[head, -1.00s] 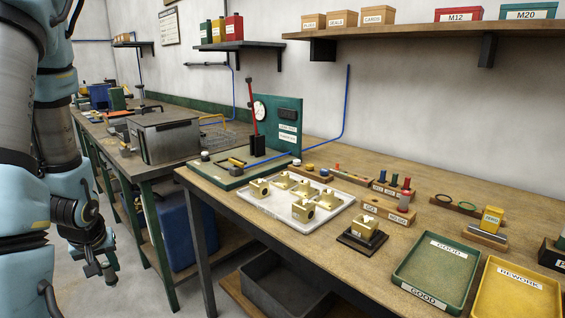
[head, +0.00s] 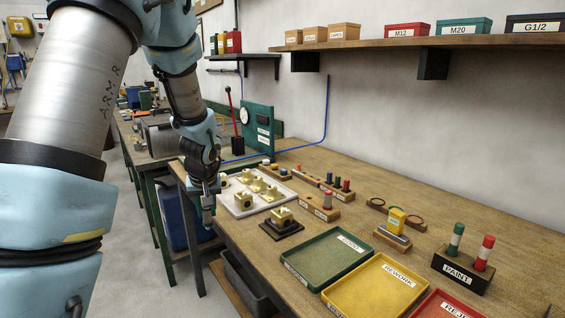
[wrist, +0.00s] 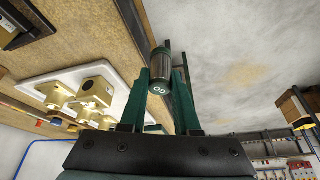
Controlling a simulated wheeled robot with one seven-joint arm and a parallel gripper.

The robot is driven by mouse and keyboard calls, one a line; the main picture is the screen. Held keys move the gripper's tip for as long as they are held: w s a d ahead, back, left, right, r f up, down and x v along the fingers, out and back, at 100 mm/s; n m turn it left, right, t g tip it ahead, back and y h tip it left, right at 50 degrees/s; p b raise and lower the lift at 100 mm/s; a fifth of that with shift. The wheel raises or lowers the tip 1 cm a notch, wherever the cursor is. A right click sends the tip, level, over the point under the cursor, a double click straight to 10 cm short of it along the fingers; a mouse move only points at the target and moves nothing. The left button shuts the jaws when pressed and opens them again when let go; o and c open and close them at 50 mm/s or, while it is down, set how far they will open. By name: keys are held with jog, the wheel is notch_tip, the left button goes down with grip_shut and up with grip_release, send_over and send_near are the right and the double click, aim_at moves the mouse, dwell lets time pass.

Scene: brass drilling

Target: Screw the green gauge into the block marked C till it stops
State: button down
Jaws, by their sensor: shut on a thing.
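My gripper (head: 208,214) hangs by the front edge of the bench, left of the white tray in the head view. In the wrist view its green fingers (wrist: 158,92) are shut on a dark green cylinder (wrist: 161,66) with "GO" on its end, the green gauge. The gauge's far end is hard to make out. Several brass blocks (head: 247,176) stand on the white tray, and they show in the wrist view (wrist: 95,93) too. One more brass block (head: 282,214) sits on a black stand (head: 282,230). I cannot read which block is marked C. The gauge is apart from the blocks.
The white tray (head: 239,213) lies near the bench edge. Small wooden racks (head: 320,211) with coloured pegs stand behind. Green (head: 326,268), yellow (head: 380,300) and red trays lie to the right. A green panel (head: 257,124) with a red lever stands at the back.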

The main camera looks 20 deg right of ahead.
jog(key=s+d+r+p, duration=0.1)
jog(key=s+d+r, duration=0.1)
jog(key=d+r, duration=0.3)
jog(key=s+d+r+m+p, duration=0.1)
jog(key=s+d+r, duration=0.15)
jog(key=d, duration=0.55)
jog(key=s+d+r+p, duration=0.1)
jog(key=s+d+r, duration=0.2)
jog(key=d, duration=0.3)
jog(key=shift+g+h, duration=0.3)
jog(key=shift+h, duration=0.1)
jog(key=shift+w+d+f+b, duration=0.1)
jog(key=shift+w+f+b, duration=0.05)
jog(key=shift+f+b, duration=1.05)
jog(key=shift+w+f+b, duration=0.1)
jog(key=shift+f+b, duration=0.8)
jog(key=shift+f, duration=0.5)
jog(key=shift+f+b, duration=0.4)
jog(key=shift+b, duration=0.3)
